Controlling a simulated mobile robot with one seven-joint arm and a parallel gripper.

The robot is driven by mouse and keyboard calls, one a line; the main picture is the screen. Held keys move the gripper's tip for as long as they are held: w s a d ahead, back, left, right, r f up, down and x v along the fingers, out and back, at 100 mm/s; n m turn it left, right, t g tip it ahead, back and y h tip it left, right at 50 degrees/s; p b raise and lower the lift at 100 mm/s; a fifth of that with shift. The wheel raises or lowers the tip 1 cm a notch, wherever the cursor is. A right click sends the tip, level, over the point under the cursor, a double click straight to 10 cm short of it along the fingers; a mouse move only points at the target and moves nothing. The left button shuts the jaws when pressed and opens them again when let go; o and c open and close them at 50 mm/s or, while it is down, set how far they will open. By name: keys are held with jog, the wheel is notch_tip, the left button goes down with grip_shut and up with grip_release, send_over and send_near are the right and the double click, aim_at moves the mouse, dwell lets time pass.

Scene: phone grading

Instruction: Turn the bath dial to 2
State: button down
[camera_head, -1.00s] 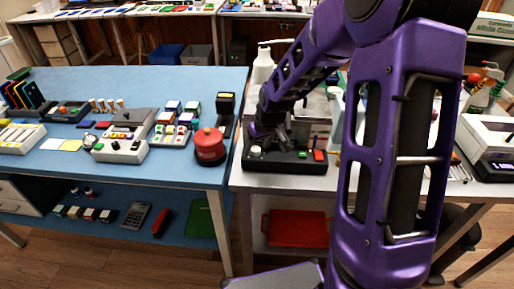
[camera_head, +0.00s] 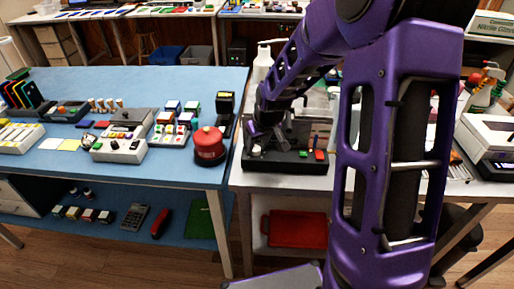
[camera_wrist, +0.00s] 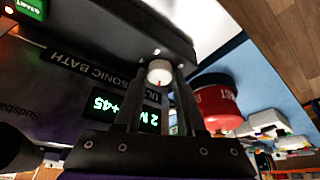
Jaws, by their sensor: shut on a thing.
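The ultrasonic bath (camera_wrist: 75,75) is a dark unit with its lettering upside down in the wrist view; it also shows in the head view (camera_head: 285,165) at the front of the right table. Its white round dial (camera_wrist: 160,72) bears a small red mark and sits on the front control strip. My gripper (camera_wrist: 160,78) has one finger on each side of the dial and is shut on it. In the head view my gripper (camera_head: 259,143) is low over the bath's left front. Green lit displays (camera_wrist: 105,104) read about "+45" and "2 M", partly hidden by a finger.
A green START button (camera_wrist: 30,8) and a red button (camera_head: 319,155) are on the bath's strip. A white bottle (camera_head: 262,65) stands behind the bath.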

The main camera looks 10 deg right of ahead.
jog(key=shift+m, duration=0.4)
jog(key=c, duration=0.5)
grip_release()
jog(key=p+v, duration=0.3)
jog(key=v, duration=1.4)
jog(key=shift+a+r, duration=0.2)
